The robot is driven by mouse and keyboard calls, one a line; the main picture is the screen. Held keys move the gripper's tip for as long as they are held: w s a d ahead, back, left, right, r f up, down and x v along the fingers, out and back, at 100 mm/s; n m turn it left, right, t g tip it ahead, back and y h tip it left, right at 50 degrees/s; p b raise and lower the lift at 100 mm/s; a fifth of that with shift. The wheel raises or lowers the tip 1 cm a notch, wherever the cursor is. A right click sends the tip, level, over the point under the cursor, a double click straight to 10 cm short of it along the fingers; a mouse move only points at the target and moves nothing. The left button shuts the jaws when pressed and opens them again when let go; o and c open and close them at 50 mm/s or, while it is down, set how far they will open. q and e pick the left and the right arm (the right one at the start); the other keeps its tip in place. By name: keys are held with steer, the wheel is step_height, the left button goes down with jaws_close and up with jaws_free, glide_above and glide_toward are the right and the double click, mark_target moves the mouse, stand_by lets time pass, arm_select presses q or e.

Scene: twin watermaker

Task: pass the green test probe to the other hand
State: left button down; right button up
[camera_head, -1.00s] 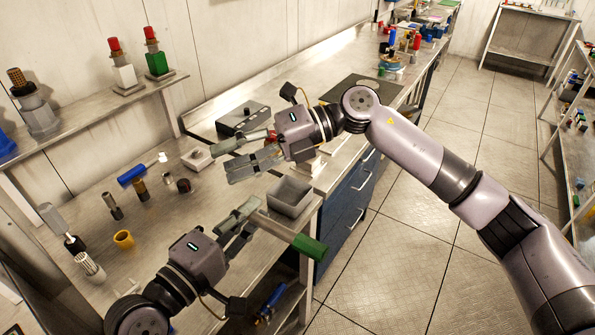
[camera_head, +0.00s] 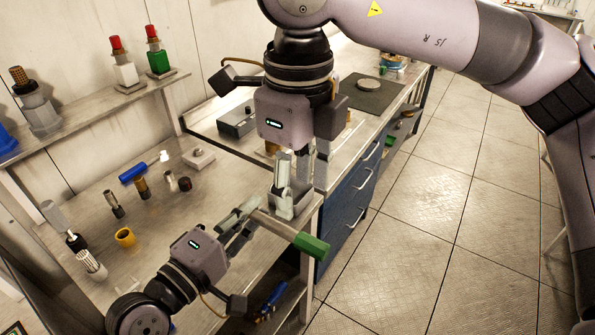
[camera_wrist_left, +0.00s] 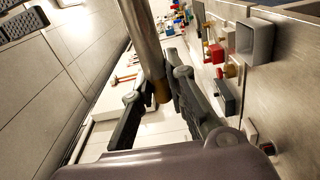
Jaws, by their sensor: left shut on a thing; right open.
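The green test probe has a green handle (camera_head: 311,246) and a pale metal shaft (camera_head: 275,225). My left gripper (camera_head: 242,219) is shut on the shaft. The handle sticks out to the right, past the bench's front edge. In the left wrist view the shaft (camera_wrist_left: 143,32) runs down between the left fingers (camera_wrist_left: 163,88), with a brownish end there. My right gripper (camera_head: 300,182) is open and empty, fingers pointing down, above and slightly beyond the probe. It appears apart from the probe; its exact height is unclear.
A grey open bin (camera_head: 300,207) stands behind the probe, partly hidden by the right fingers. A yellow ring (camera_head: 124,238), a blue-handled tool (camera_head: 133,173) and several small fittings stand on the left bench. A dark mat (camera_head: 372,96) lies farther back. The floor at right is clear.

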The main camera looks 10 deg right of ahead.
mark_target(299, 235)
step_height(299, 235, down, 10)
steer(key=shift+f, duration=0.2)
stand_by(0.3)
jaws_close()
arm_select(q)
steer(key=c, duration=1.5)
jaws_free()
